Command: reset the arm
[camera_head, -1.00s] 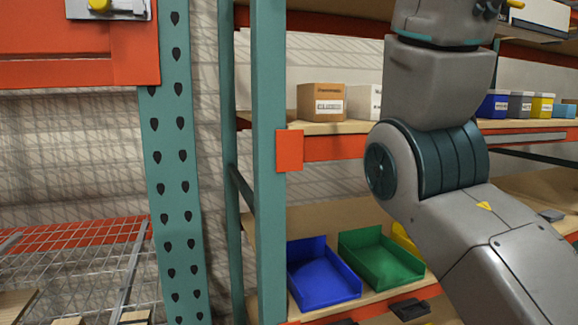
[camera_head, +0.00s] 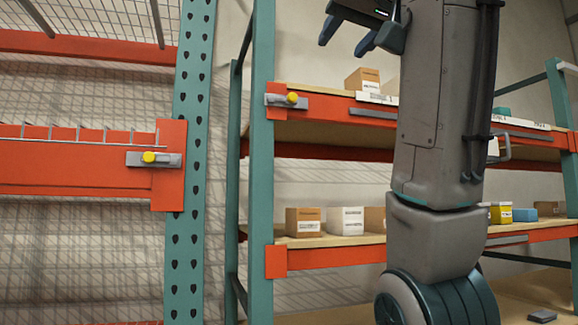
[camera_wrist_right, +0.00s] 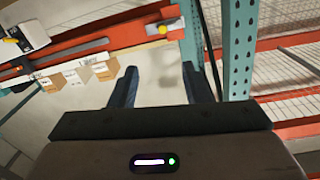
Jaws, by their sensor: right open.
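My right arm (camera_head: 440,110) stands upright in the right half of the head view. My right gripper (camera_head: 346,39) is at the top of that view, its two dark fingers apart and pointing left and down, with nothing between them. The right wrist view shows the same open fingers (camera_wrist_right: 160,72) with only the wall and shelf beyond them. My left gripper is in neither view.
A teal upright post (camera_head: 190,200) and an orange beam (camera_head: 80,165) with a yellow-knobbed latch (camera_head: 154,158) are at left. Shelving carries cardboard boxes (camera_head: 304,222), a white box (camera_head: 346,220) and small coloured bins (camera_head: 501,213). A second latch (camera_head: 287,100) sits left of my arm.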

